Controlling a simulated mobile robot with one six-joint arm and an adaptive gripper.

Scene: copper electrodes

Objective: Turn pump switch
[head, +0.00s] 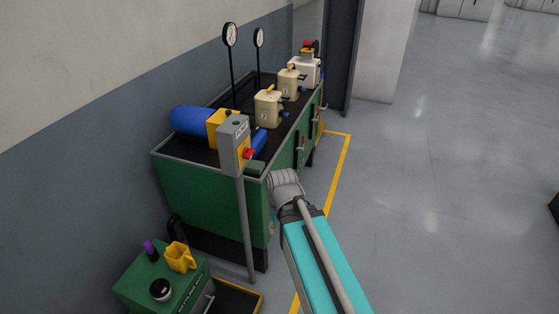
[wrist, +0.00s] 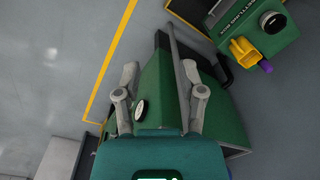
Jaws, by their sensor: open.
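The pump switch is a red knob on a yellow plate (head: 247,154). It is on the right side of a grey switch box (head: 234,137) at the top of a grey post (head: 246,225). My gripper (wrist: 160,68) is open and empty in the wrist view, its two fingers spread wide. The post (wrist: 181,75) shows between the fingers, slanting. In the head view my wrist is just right of and below the box, close to the switch; the fingers are hard to make out. The switch is not visible in the wrist view.
A green workbench (head: 205,200) with a blue motor (head: 190,119), cream pumps and gauges stands behind the post along the wall. A small green cabinet (head: 135,285) holds a yellow jug (head: 180,257). Open grey floor (head: 440,190) lies to the right.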

